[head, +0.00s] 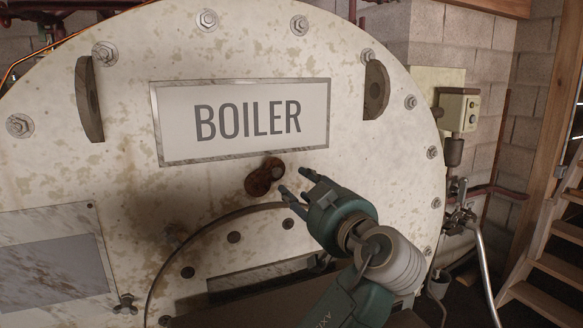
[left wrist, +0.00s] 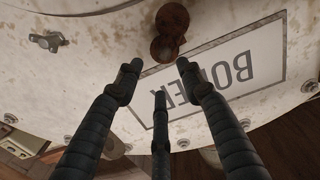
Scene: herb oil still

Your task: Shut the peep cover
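The peep cover (head: 264,177) is a small rusty brown piece with two rounded lobes on the pale boiler front, just below the BOILER plate. It is tilted, one lobe lower left and one upper right. I cannot tell whether a peep hole is uncovered. In the left wrist view the peep cover (left wrist: 168,32) is at the top centre, beyond the fingertips. My left gripper (head: 293,190) is just right of and slightly below the cover. Its three dark fingers (left wrist: 160,80) are spread and empty, apparently not touching the cover. My right gripper is not in view.
The BOILER plate (head: 243,119) is above the cover, with brown lugs (head: 89,99) on both sides. A bolted round door (head: 235,222) curves below. Bolts line the boiler's edge. A control box (head: 459,110), pipes and wooden stairs (head: 549,262) are at the right.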

